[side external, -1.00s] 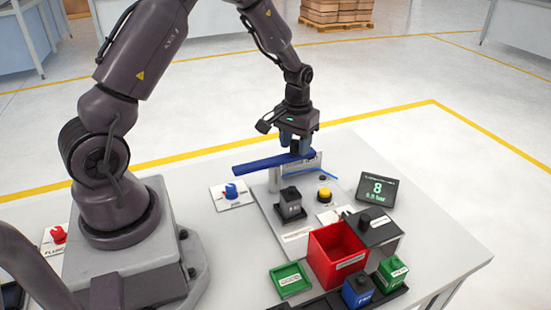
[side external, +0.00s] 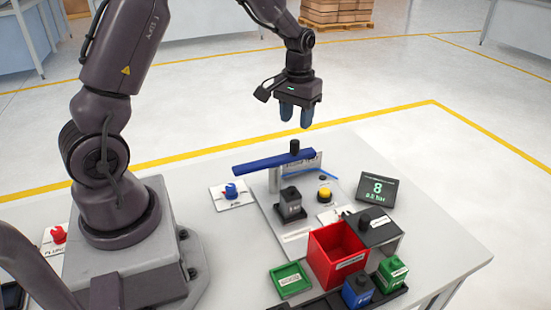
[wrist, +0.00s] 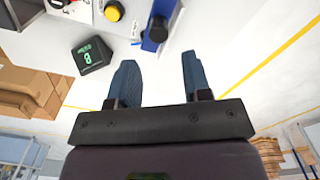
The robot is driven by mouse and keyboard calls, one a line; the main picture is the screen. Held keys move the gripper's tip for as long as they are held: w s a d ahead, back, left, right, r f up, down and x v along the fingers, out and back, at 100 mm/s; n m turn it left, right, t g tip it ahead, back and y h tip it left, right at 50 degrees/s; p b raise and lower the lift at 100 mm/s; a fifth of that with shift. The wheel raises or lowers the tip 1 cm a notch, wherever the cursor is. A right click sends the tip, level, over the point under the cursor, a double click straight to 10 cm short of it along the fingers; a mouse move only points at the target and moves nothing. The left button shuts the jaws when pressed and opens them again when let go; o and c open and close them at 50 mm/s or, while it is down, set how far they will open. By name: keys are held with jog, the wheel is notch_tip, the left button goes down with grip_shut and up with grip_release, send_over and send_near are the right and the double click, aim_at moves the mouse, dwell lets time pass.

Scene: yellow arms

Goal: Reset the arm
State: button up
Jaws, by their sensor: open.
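My gripper (side external: 296,116) is open and empty, raised above the blue lever arm. Its two blue fingers (wrist: 156,82) show apart in the wrist view. The blue lever arm (side external: 262,164) lies roughly level over its post, with a black knob (side external: 295,148) at its right end. The knob also shows in the wrist view (wrist: 158,30), apart from the fingers.
A yellow button (side external: 324,195), a blue knob (side external: 231,191) and a display reading 8 (side external: 377,190) stand around the lever. A red bin (side external: 336,254), a green tray (side external: 290,279) and blue (side external: 358,291) and green (side external: 392,273) blocks are at the front. Space around my gripper is clear.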

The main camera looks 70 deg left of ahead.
jog(key=shift+s, duration=0.1)
jog(key=shift+s+d+f+g, duration=0.3)
jog(key=shift+s+f, duration=0.05)
jog(key=shift+s, duration=0.3)
jog(key=s+d+r+m+t, duration=0.6)
jog(key=s+d+r, duration=0.8)
jog(key=s+r, duration=0.3)
jog(key=shift+s, duration=0.2)
